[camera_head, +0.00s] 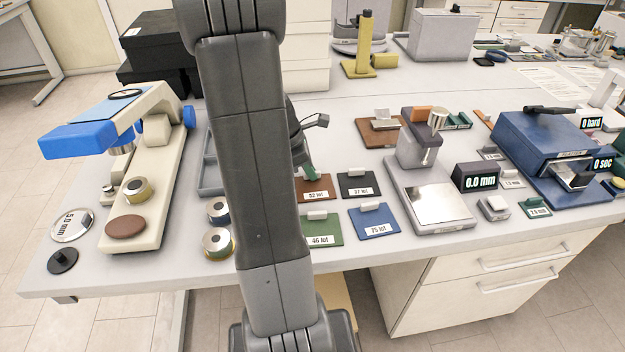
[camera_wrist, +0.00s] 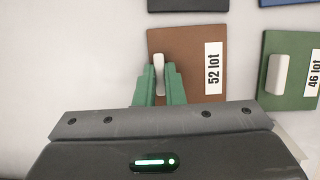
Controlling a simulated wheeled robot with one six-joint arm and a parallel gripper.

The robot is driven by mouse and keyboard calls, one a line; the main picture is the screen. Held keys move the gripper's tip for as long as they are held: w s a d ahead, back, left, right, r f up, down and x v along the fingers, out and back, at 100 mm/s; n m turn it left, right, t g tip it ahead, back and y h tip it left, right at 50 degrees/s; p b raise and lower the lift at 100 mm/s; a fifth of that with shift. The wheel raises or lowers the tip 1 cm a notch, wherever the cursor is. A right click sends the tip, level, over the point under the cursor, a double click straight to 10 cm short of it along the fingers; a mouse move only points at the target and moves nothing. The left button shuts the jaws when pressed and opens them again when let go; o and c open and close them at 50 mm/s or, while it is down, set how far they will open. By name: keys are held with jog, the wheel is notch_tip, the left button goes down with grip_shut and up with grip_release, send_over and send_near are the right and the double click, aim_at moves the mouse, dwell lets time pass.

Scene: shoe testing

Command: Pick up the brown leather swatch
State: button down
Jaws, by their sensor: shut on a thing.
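The brown leather swatch (camera_head: 320,182) with a "52 lot" label lies among the other swatches on the bench. In the wrist view the same swatch (camera_wrist: 188,42) shows a white tab standing on it. My gripper (camera_wrist: 159,80) has its green fingers on either side of that tab and is shut on it. In the head view the gripper (camera_head: 312,172) is mostly hidden behind my arm, with only a bit of green finger showing. I cannot tell any gap between swatch and bench.
A black swatch (camera_head: 356,184), a green swatch (camera_head: 322,231) and a blue swatch (camera_head: 374,220) lie close by. A scale (camera_head: 430,200) stands to the right. A cream and blue device (camera_head: 150,170) and small metal rolls (camera_head: 217,241) are to the left.

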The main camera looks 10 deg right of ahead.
notch_tip(320, 180, up, 10)
dwell(0.5)
dwell(0.3)
